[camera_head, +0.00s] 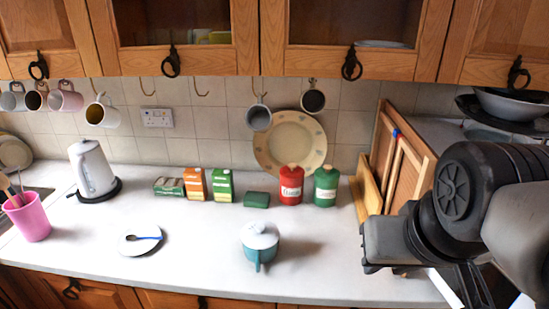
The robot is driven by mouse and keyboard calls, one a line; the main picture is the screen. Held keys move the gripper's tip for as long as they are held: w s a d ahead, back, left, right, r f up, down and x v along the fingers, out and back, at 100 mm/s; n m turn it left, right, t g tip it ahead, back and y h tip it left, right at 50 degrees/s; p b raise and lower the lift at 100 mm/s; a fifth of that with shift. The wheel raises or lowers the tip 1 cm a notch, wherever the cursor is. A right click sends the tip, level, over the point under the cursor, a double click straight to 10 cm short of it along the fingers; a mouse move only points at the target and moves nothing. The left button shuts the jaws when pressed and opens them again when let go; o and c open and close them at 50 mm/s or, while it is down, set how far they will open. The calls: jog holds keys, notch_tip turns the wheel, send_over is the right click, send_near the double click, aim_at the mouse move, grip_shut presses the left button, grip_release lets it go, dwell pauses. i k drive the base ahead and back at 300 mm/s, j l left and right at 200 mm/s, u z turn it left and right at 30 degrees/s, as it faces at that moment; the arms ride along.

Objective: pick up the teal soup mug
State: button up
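The teal soup mug (262,258) stands upright on the white worktop, right of the middle, with a white, lid-like top with a small knob. Its teal handle faces the front edge. My gripper (474,288) is at the lower right, well to the right of the mug and apart from it. The fingers are partly cut off by the frame and hidden by my wrist, so I cannot tell how far they are open. Nothing shows held in it.
A white saucer (140,240) with a blue-handled utensil lies left of the mug. Wooden boards (372,187) lean at right. The worktop around the mug is clear.

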aim_at(258, 256)
jog(key=u, duration=0.75)
jog(key=i+j+z, duration=0.15)
jog(key=j+z, duration=0.2)
jog(key=j, duration=0.55)
jog(key=j+z, duration=0.35)
jog(key=j, duration=0.55)
jog(key=j+z, duration=0.35)
jog(key=j, duration=0.6)
